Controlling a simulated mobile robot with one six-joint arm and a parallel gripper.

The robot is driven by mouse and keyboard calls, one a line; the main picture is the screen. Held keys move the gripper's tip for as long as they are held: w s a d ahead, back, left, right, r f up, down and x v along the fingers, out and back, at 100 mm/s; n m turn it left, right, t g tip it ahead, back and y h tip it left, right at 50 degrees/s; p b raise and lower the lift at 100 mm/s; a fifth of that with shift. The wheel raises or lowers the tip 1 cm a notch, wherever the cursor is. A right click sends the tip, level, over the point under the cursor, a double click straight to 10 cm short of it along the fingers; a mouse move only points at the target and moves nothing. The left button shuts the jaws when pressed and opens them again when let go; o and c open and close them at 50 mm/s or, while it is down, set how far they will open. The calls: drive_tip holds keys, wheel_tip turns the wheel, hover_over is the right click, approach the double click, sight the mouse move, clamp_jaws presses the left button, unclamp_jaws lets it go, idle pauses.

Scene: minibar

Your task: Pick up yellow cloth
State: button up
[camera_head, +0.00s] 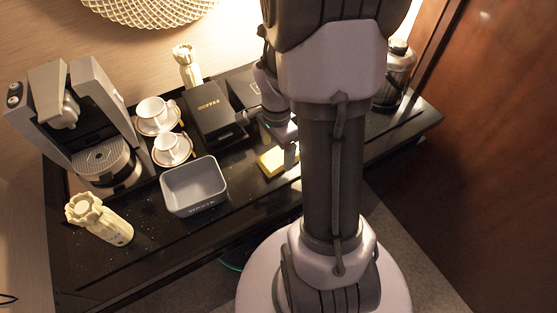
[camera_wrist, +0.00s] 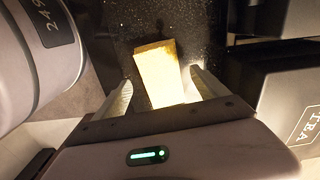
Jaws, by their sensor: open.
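The yellow cloth (camera_wrist: 157,72) shows as a small folded block on the black counter in the wrist view. In the head view the yellow cloth (camera_head: 271,162) lies right of the grey bin, partly hidden by my arm. My gripper (camera_wrist: 160,84) is open, with one finger on each side of the cloth in the wrist picture. I cannot tell whether the fingers touch it. In the head view my gripper (camera_head: 291,153) points down just beside the cloth.
A grey bin (camera_head: 193,207), two white cups (camera_head: 152,110) with saucers, a coffee machine (camera_head: 70,115) and a cream vase (camera_head: 105,222) fill the left.

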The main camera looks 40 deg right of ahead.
sight(279, 159)
wheel_tip(279, 159, down, 3)
drive_tip(key=shift+w+r+b, duration=0.1)
drive_tip(key=shift+b, duration=0.2)
drive_tip(key=shift+r, duration=0.1)
drive_tip(key=shift+c, duration=0.6)
drive_tip(key=c, duration=1.3)
drive_tip(key=shift+r, duration=0.15)
